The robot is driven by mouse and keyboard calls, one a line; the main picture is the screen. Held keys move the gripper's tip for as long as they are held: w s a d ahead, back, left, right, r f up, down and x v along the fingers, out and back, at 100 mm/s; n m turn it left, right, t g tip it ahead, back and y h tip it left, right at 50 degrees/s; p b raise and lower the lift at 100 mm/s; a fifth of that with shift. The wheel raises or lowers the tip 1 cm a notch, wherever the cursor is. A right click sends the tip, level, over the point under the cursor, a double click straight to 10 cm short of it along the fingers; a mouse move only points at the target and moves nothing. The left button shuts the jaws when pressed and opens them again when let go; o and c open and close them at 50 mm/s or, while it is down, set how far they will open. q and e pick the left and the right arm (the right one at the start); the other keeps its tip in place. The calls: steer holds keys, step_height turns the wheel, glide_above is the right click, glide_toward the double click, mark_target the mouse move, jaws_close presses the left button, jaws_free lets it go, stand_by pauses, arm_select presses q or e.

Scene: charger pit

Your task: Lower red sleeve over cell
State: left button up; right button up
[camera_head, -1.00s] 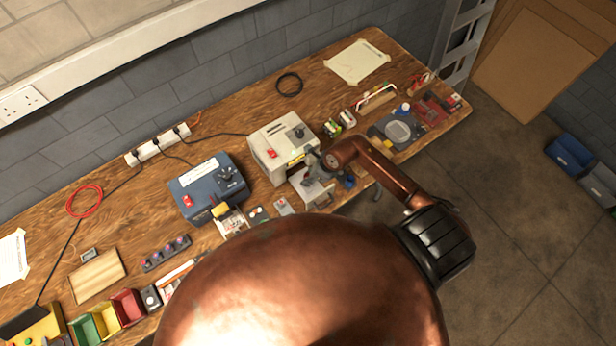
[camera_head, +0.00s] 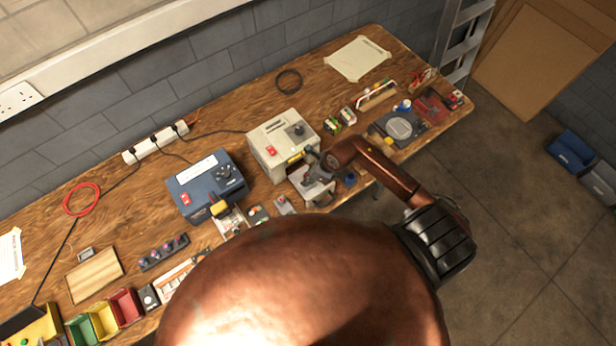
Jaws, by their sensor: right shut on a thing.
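My right gripper (camera_head: 316,179) is small in the head view, at the front of the beige charger box (camera_head: 283,143). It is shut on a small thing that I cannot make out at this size. My copper right arm bends down to it from the right. I cannot pick out the red sleeve or the cell; the gripper and arm cover part of that spot. I cannot tell whether the held thing touches anything. My left gripper is not in view.
A blue charger box (camera_head: 206,188) stands left of the beige one. A dark grey device (camera_head: 394,131) and a red tray (camera_head: 433,108) lie to the right. Coloured bins (camera_head: 104,320) stand at lower left. A paper sheet (camera_head: 358,59) lies at the back. My copper arm hides the near bench edge.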

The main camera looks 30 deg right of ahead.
steer(key=shift+f+b, duration=0.55)
steer(key=shift+f, duration=0.2)
steer(key=o, duration=0.8)
steer(key=shift+c, duration=0.2)
steer(key=shift+r, duration=0.15)
steer(key=shift+r+p, duration=2.7)
steer(key=shift+r, duration=0.75)
steer(key=shift+a, duration=0.1)
